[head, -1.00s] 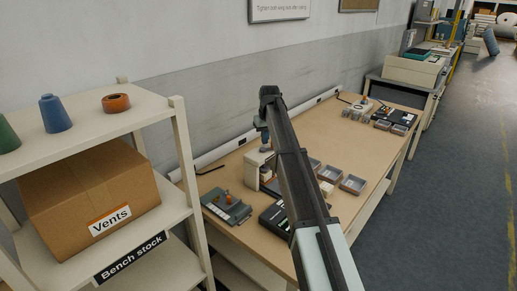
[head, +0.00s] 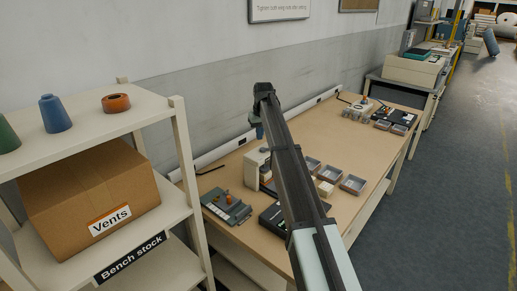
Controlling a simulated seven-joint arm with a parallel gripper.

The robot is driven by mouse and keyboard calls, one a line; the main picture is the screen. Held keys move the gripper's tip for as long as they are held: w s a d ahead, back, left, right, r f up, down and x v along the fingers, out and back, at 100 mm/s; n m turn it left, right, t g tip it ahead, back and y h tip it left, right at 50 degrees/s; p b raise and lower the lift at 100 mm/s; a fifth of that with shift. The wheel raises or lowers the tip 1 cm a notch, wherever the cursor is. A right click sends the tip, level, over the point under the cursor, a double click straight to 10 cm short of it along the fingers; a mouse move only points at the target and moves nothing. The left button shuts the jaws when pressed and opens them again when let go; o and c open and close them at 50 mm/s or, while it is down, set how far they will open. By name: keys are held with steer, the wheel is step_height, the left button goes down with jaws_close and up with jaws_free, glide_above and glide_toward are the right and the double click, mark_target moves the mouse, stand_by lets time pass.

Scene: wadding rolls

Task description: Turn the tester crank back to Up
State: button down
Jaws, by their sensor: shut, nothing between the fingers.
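My gripper (head: 258,133) hangs small and dark blue below the end of my arm, above the back part of the bench. It is shut with nothing in it and stands apart from the devices. A beige box-like device (head: 255,168) stands on the bench below it, partly hidden by my arm. A grey-green flat device (head: 226,207) with a small orange knob (head: 228,198) lies at the bench's near left. I cannot tell which device is the tester, nor make out the crank's position.
The wooden bench (head: 335,130) holds several grey trays (head: 352,184) right of my arm and a dark case (head: 272,222) partly beneath it. A shelf (head: 150,108) with a Vents carton (head: 90,195) stands at the left. The bench's middle right is clear.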

steer(key=shift+w+a, duration=0.35)
steer(key=shift+w, duration=0.25)
steer(key=shift+w+a, duration=0.3)
steer(key=shift+w, duration=0.25)
steer(key=c, duration=1.8)
jaws_free()
steer(key=o, duration=0.8)
step_height(320, 180, up, 7)
